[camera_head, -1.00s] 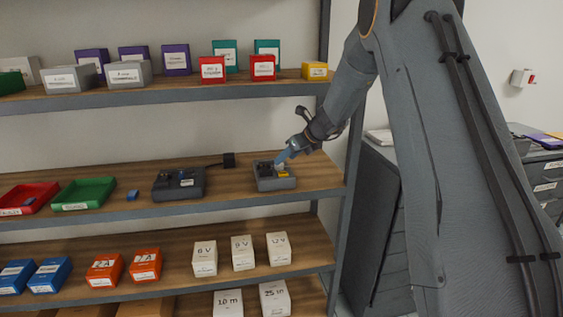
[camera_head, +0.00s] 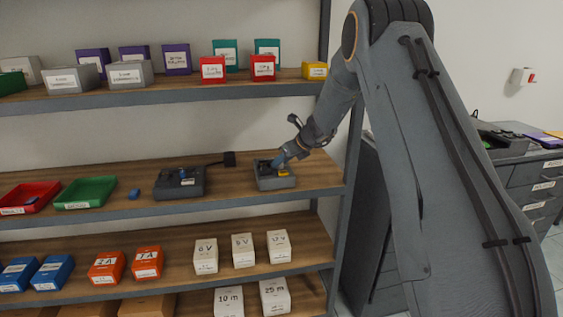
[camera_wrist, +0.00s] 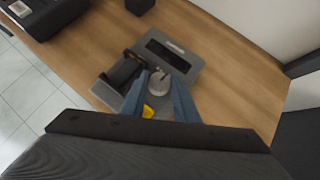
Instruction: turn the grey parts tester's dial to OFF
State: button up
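The grey parts tester (camera_head: 277,181) sits on the middle shelf near its right end. In the wrist view its grey body (camera_wrist: 188,62) shows a dark display window, a dark slot part and a yellow part (camera_wrist: 148,111). Its round light-grey dial (camera_wrist: 158,83) lies between the two blue fingers of my gripper (camera_wrist: 159,77). The fingers are apart, one on each side of the dial; I cannot tell whether they touch it. The dial's markings are not readable. In the head view my gripper (camera_head: 279,160) reaches down over the tester from the right and hides part of its top.
A black device (camera_head: 180,185) stands left of the tester, with a small black block (camera_head: 229,159) behind and between them. Green (camera_head: 86,192) and red (camera_head: 28,198) trays are farther left. The upper shelf (camera_head: 180,94) and the right shelf post (camera_head: 350,160) are close to my arm.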

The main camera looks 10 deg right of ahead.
jog(key=shift+w+n, duration=0.1)
jog(key=shift+n, duration=0.2)
jog(key=n+y+b, duration=0.1)
jog(key=n+g+y+b, duration=0.1)
jog(key=shift+w+d+f+n+g, duration=0.1)
jog(key=shift+w+d+n+g, duration=0.1)
jog(key=shift+n+g, duration=0.1)
jog(key=n+g+b, duration=0.1)
jog(key=n+b, duration=0.1)
jog(key=n+g+y+b, duration=0.1)
jog(key=b, duration=0.1)
jog(key=shift+w+d+f+n+g+y, duration=0.1)
jog(key=shift+w+n+g+y, duration=0.05)
jog(key=shift+n+g+y, duration=0.2)
jog(key=n+g+b, duration=0.1)
jog(key=n+b, duration=0.1)
jog(key=b, duration=0.1)
jog(key=n+g+b, duration=0.1)
jog(key=n+b, duration=0.1)
jog(key=b, duration=0.1)
jog(key=shift+w+g+y+b, duration=0.2)
jog(key=shift+g+y+b, duration=0.15)
jog(key=shift+b, duration=0.4)
jog(key=shift+n+g+b, duration=0.6)
jog(key=shift+n+b, duration=0.15)
jog(key=shift+b, duration=0.5)
jog(key=shift+r+b, duration=0.25)
jog(key=shift+b, duration=0.2)
